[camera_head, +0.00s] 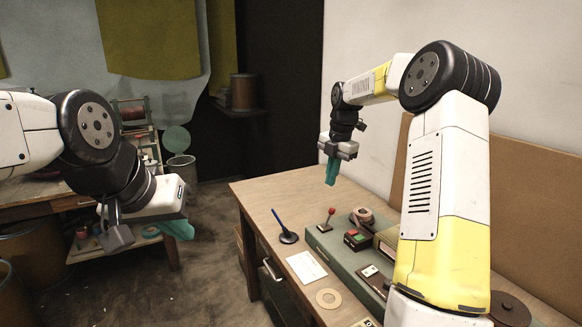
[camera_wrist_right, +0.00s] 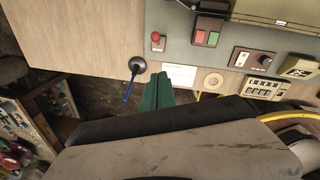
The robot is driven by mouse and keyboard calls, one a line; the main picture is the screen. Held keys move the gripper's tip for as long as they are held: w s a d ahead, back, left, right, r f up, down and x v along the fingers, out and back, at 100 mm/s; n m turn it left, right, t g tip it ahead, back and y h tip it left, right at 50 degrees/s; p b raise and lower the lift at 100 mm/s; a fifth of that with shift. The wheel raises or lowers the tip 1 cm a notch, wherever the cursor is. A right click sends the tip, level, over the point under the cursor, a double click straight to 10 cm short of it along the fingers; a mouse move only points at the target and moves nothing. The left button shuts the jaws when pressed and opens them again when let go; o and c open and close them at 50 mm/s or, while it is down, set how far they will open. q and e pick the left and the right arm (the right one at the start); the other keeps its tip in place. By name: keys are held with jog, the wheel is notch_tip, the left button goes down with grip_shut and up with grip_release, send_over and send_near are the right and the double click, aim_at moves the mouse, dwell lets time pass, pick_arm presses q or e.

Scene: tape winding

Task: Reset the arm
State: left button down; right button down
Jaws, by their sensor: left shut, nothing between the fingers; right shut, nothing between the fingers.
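My left gripper (camera_head: 178,229) hangs at the left of the head view, over the floor between the two benches. Its teal fingers are shut and empty, partly hidden by the gripper body. My right gripper (camera_head: 331,173) points down above the far part of the wooden workbench (camera_head: 262,190). Its teal fingers are together with nothing between them. In the right wrist view the right fingers (camera_wrist_right: 157,92) show shut beside a white paper card (camera_wrist_right: 180,76). My right arm rises at the right of the head view and bends over the bench.
A flat ring (camera_head: 329,298) lies near the front edge. A shelf rack (camera_head: 136,128) stands behind my left arm.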

jog(key=s+a+r+m+t, duration=0.1)
jog(key=s+a+r+m, duration=0.1)
jog(key=s+r+m, duration=0.5)
jog(key=s+a+r+m+t, duration=0.1)
jog(key=s+a+r+m, duration=0.3)
jog(key=s, duration=0.6)
jog(key=s+f+m+t+y, duration=0.1)
jog(key=s+f+m+t, duration=0.2)
jog(key=s+m, duration=1.1)
jog(key=shift+s+d+f+m, duration=0.25)
jog(key=shift+s+m, duration=0.05)
jog(key=shift+s, duration=1.2)
